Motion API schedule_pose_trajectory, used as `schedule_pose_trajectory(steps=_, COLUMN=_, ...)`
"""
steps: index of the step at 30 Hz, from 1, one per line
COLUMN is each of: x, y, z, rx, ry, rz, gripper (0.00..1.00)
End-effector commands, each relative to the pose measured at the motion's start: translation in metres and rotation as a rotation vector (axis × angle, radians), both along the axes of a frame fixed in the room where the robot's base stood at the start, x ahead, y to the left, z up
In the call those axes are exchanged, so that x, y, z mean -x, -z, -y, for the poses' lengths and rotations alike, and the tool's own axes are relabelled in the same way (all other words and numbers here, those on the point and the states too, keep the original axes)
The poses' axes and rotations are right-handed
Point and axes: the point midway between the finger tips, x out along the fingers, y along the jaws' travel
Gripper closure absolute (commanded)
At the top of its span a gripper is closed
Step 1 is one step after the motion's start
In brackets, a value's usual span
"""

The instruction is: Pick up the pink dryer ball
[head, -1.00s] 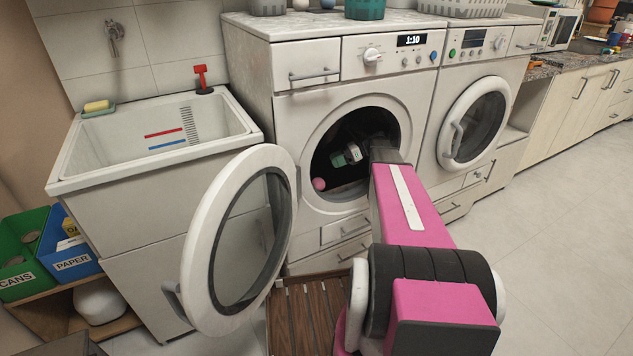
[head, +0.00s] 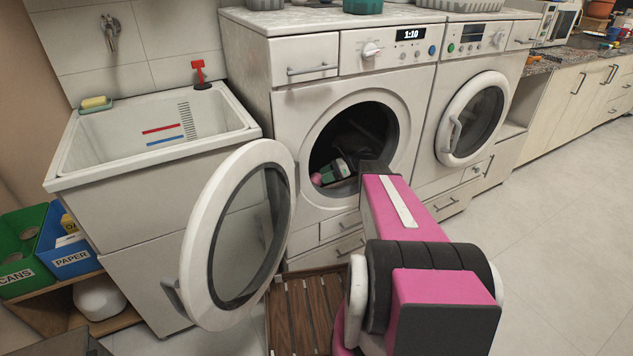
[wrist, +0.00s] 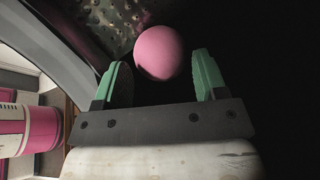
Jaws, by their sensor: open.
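The pink dryer ball (wrist: 159,52) lies inside the open washing machine drum. In the wrist view it sits just beyond and between the green fingertips of my gripper (wrist: 160,78), which are spread wide with nothing between them. In the head view the ball (head: 316,178) shows small at the lower left of the drum opening. My gripper (head: 328,174) is right beside it, low in the drum. Whether the fingers touch the ball is unclear.
The round door (head: 287,222) of the machine stands swung open to the left. My arm passes through the drum opening, near its rim (wrist: 62,42). A sink (head: 90,175) is at the left, and a second machine (head: 441,95) with a shut door is at the right.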

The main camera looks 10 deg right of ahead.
Motion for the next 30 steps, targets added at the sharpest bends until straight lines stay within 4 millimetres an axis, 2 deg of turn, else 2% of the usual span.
schedule_pose_trajectory(steps=3, x=0.001, y=0.007, z=-0.019, rx=0.000, ry=-0.003, rz=-0.001, gripper=0.35)
schedule_pose_trajectory(steps=6, x=0.000, y=0.012, z=-0.031, rx=0.001, ry=-0.001, rz=0.000, gripper=0.35)
schedule_pose_trajectory(steps=14, x=0.000, y=0.013, z=-0.035, rx=0.000, ry=0.000, rz=0.000, gripper=0.35)
schedule_pose_trajectory(steps=15, x=0.000, y=0.013, z=-0.034, rx=0.000, ry=0.000, rz=0.000, gripper=0.41)
schedule_pose_trajectory(steps=17, x=0.000, y=0.013, z=-0.034, rx=0.000, ry=0.000, rz=0.000, gripper=0.61)
schedule_pose_trajectory(steps=18, x=0.000, y=0.013, z=-0.034, rx=0.000, ry=0.000, rz=0.000, gripper=0.64)
schedule_pose_trajectory(steps=26, x=0.000, y=0.013, z=-0.034, rx=0.000, ry=0.000, rz=0.000, gripper=0.65)
schedule_pose_trajectory(steps=30, x=0.001, y=0.004, z=-0.034, rx=0.000, ry=0.000, rz=0.002, gripper=0.65)
